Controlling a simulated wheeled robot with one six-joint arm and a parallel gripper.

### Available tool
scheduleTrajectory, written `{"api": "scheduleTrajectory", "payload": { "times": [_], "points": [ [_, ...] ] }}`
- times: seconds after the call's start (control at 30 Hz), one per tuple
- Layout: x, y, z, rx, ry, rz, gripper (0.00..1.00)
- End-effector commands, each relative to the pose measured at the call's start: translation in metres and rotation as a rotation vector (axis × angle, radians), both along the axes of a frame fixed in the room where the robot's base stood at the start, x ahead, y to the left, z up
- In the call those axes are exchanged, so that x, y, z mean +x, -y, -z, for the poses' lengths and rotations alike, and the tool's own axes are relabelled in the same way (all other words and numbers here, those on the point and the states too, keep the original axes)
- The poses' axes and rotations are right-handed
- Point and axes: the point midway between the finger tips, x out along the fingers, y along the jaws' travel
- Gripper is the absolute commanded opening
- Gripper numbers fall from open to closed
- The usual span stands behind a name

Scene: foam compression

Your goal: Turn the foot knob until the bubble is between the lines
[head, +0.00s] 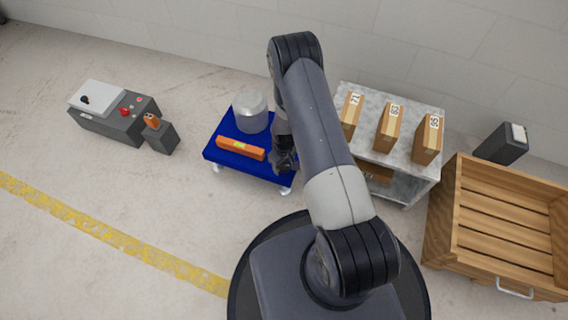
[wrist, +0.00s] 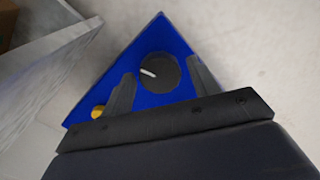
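A blue platform (head: 222,161) on small feet carries an orange spirit level (head: 240,148) with a green vial; the bubble is too small to read. In the wrist view, a dark round knob (wrist: 163,82) with a white pointer mark sits on the blue surface (wrist: 163,33) near its corner. My gripper (wrist: 160,68) is open, its two fingers on either side of the knob, with a visible gap at the left finger. I cannot tell whether the fingers are at the knob's height or above it. In the head view, my gripper (head: 285,160) is at the platform's right side, hiding the knob.
A translucent cylinder (head: 251,112) stands on the platform behind the level. A yellow round part (wrist: 97,112) shows beside the left finger. A grey shelf (head: 397,168) with numbered boxes stands close right, a wooden crate (head: 440,215) farther right.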

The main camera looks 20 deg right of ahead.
Motion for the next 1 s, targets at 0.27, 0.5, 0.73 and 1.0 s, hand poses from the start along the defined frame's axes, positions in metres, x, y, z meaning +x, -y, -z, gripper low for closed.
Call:
{"api": "scheduleTrajectory", "payload": {
  "times": [0.27, 0.5, 0.73, 1.0],
  "points": [
    [-0.0001, 0.0000, -0.0001, 0.000, 0.000, 0.000, 0.35],
    [-0.0002, -0.0001, -0.0001, 0.000, -0.001, -0.001, 0.20],
    [-0.0003, -0.0001, 0.0006, -0.001, -0.001, -0.036, 0.20],
    [-0.0003, 0.0003, 0.0018, -0.002, -0.002, -0.193, 0.20]
  ]
}}
